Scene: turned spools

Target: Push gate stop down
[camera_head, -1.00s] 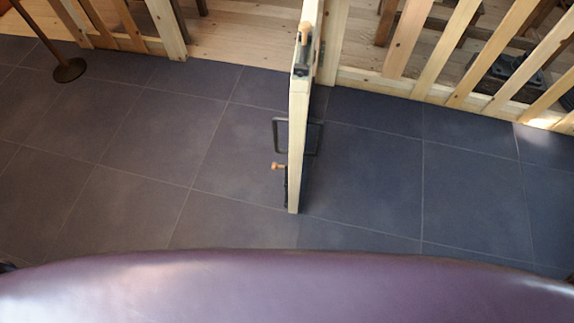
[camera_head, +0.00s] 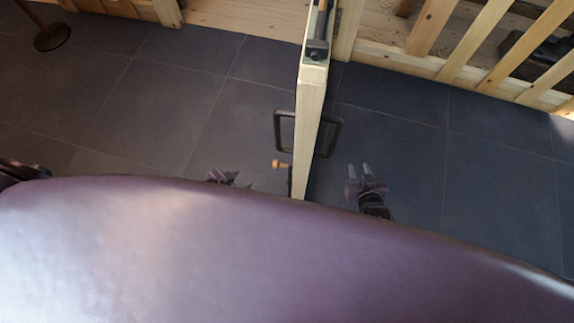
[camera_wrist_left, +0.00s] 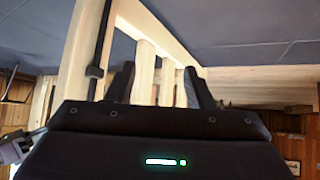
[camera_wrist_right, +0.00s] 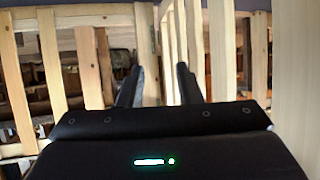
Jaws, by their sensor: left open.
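The wooden gate (camera_head: 308,130) stands edge-on in the head view, a dark loop handle (camera_head: 283,130) on each face. The gate stop's orange-brown wooden knob (camera_head: 281,164) sticks out left near the gate's near end; its lower part is hidden behind my purple body. My left gripper (camera_head: 228,176) is left of the knob, apart from it, partly hidden by my body. In the left wrist view its jaws (camera_wrist_left: 158,82) are open and empty; a black rod with a collar (camera_wrist_left: 95,72) shows beside pale wood. My right gripper (camera_head: 366,170) is open and empty, right of the gate.
A slatted wooden fence (camera_head: 450,65) runs along the back right, with a dark object (camera_head: 530,55) behind it. A round dark stand base (camera_head: 52,37) is at the far left. Dark tiled floor (camera_head: 150,95) is clear on both sides of the gate.

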